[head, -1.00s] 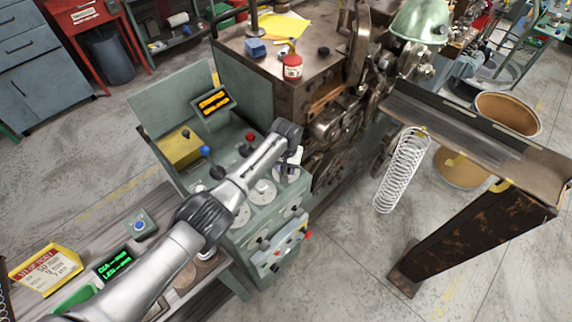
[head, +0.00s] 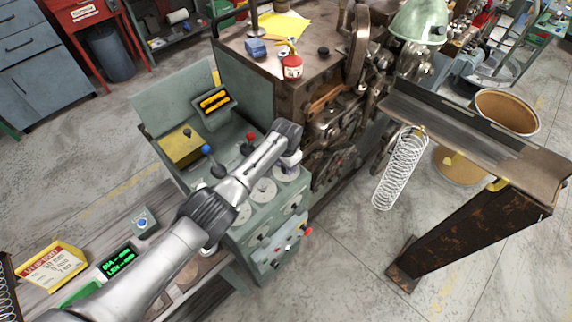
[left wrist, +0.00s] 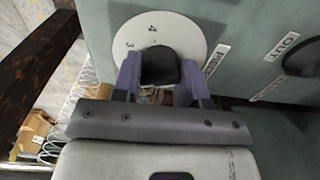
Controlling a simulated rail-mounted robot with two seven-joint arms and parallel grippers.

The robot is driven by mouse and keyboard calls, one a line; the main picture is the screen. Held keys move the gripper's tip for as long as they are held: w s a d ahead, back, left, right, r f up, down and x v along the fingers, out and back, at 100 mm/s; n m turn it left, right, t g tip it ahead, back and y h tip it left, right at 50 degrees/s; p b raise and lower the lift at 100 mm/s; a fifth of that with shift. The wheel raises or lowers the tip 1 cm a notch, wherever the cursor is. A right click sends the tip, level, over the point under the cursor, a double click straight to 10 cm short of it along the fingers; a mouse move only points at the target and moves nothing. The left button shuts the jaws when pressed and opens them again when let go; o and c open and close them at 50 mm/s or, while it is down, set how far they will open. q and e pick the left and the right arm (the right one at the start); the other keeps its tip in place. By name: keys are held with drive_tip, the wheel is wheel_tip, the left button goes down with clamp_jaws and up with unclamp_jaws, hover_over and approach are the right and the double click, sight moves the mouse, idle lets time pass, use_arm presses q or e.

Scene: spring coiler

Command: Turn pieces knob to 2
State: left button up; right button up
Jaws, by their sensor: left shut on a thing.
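The pieces knob (left wrist: 160,66) is a dark knob on a white round dial (left wrist: 182,30). The numbers 3 and 4 show on the dial in the left wrist view, beside a label starting "PIE" (left wrist: 216,62). The knob's pointer and the dial's lower part are hidden by my gripper. My left gripper (left wrist: 161,78) is shut on the knob, one purple finger on each side of it. In the head view my left gripper (head: 288,163) is at the right end of the green control panel and covers most of this dial. My right gripper is not in view.
Other white dials (head: 263,190) sit beside it on the panel. Blue (head: 207,149) and red (head: 249,136) ball levers stand behind my arm. A second dark knob (left wrist: 303,58) is close by on the right in the left wrist view. The coiling machine (head: 335,130) stands just right.

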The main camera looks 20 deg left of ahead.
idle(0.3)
use_arm(q)
drive_tip(key=o, duration=0.9)
drive_tip(key=shift+r+p, duration=0.45)
drive_tip(key=shift+r, duration=6.45)
